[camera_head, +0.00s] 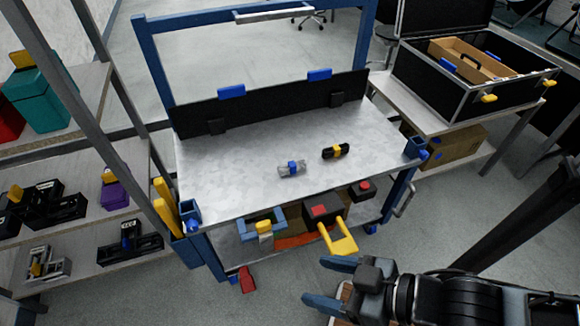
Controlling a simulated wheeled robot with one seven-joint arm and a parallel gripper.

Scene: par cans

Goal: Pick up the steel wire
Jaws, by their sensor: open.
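A grey bundle with a blue band (292,168), which looks like the steel wire, lies on the bare metal top of the workbench (235,165), right of its middle. My gripper (328,283) is at the lower right, in front of the bench and apart from the bundle. Its two blue fingers are spread, with nothing seen between them.
A black bundle with a yellow band (336,151) lies just right of the grey one. A black back panel (270,105) closes the bench's far side. Tools with yellow handles (339,238) stick out below the top. Shelves (75,165) stand left; an open black case (440,90) stands right.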

